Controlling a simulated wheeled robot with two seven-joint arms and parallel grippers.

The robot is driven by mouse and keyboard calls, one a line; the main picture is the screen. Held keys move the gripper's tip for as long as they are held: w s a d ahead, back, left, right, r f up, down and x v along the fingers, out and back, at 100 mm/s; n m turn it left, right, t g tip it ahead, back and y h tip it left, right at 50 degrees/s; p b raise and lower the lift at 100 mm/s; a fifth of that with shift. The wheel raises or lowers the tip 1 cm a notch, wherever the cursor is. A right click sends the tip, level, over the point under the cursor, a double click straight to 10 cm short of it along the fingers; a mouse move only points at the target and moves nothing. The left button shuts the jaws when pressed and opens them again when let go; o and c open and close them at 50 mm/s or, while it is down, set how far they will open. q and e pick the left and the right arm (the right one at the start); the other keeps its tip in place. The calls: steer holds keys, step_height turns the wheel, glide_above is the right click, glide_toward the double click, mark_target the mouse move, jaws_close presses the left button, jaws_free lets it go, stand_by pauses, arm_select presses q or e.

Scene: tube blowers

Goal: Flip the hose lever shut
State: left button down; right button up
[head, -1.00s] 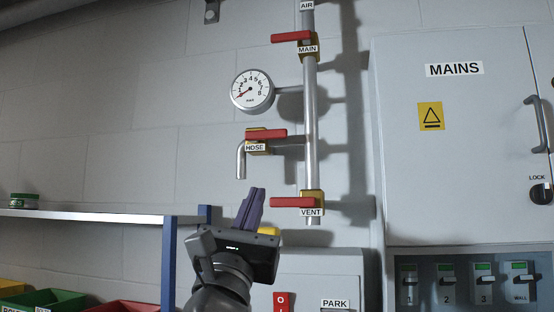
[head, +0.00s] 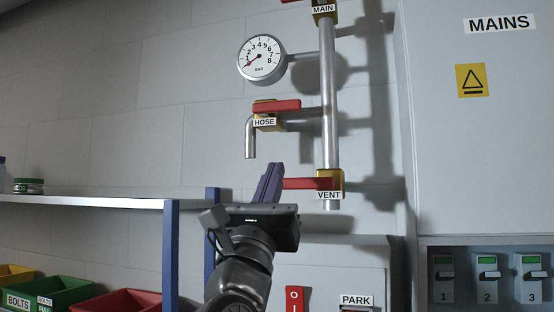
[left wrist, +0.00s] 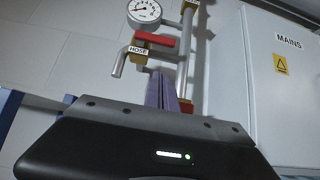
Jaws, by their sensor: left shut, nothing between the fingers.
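The red hose lever (head: 277,106) lies sideways, roughly level, on its brass valve above the HOSE label (head: 264,122). The outlet pipe (head: 250,140) bends down at its left. In the left wrist view the red hose lever (left wrist: 155,40) is above the fingers. My left gripper (head: 271,172) is shut and empty. Its purple fingers point up, below the hose lever and apart from it in the picture. They also show in the left wrist view (left wrist: 168,85). My right gripper is in neither view.
The red vent lever (head: 309,183) is close to the right of my fingers in the picture. A gauge (head: 261,59) hangs above the hose valve. A shelf (head: 85,201) and a blue post (head: 171,255) stand left. The MAINS cabinet (head: 470,140) is at right.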

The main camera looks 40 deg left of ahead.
mark_target(278, 108)
arm_select(q)
steer(key=s+r+p+x, duration=0.1)
steer(key=p+x, duration=0.6)
steer(key=x, duration=0.4)
steer(key=shift+d+r, duration=0.25)
steer(key=shift+r, duration=0.45)
steer(key=shift+s+n, duration=0.1)
steer(key=shift+n, duration=0.2)
